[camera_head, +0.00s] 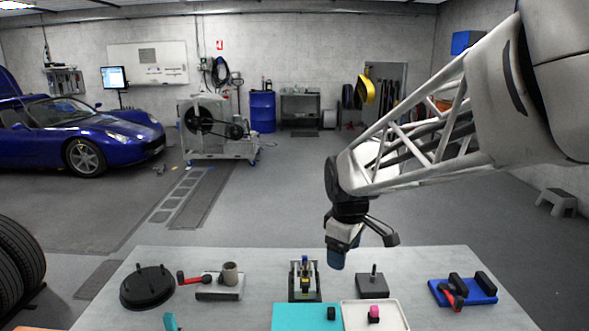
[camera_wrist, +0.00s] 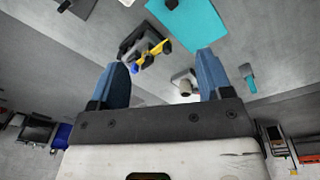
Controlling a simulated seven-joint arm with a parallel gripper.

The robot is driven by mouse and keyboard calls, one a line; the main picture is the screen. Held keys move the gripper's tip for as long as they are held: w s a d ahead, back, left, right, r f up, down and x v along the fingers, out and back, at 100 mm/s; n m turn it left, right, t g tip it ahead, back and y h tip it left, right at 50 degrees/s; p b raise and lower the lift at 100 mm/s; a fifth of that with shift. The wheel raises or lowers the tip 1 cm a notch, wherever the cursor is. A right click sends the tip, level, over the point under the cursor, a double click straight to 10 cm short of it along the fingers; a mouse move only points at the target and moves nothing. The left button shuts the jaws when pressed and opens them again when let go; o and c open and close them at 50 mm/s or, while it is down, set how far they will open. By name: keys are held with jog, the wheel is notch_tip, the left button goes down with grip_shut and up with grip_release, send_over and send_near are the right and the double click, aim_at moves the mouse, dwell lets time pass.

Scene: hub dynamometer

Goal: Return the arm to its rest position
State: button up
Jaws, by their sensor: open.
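My gripper (camera_head: 337,258) hangs above the back edge of the grey worktable (camera_head: 265,262), right of its middle. Its blue fingers point down. In the wrist view, the fingers stand wide apart with nothing held between them (camera_wrist: 163,75). The black and yellow fixture (camera_head: 304,279) stands on the table left of my gripper and shows beyond the fingers in the wrist view (camera_wrist: 143,45). A dark block with an upright peg (camera_head: 372,285) stands to the right, below my gripper's height.
A teal mat (camera_head: 290,318) and a white tray (camera_head: 392,318) lie at the front. A black round plate (camera_head: 147,287) and a grey block with a cylinder (camera_head: 220,293) are left. A blue tray (camera_head: 480,297) is right. Open floor lies behind the table.

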jog(key=s+d+m, duration=0.2)
jog(key=s+m, duration=0.1)
jog(key=s, duration=0.5)
jog(key=s+d+m+t, duration=0.1)
jog(key=s+d+m, duration=0.2)
jog(key=s, duration=0.5)
jog(key=s+d+m, duration=0.2)
jog(key=s+m, duration=0.3)
jog(key=s, duration=0.3)
jog(key=shift+s+d+t, duration=0.15)
jog(key=shift+d+t, duration=0.15)
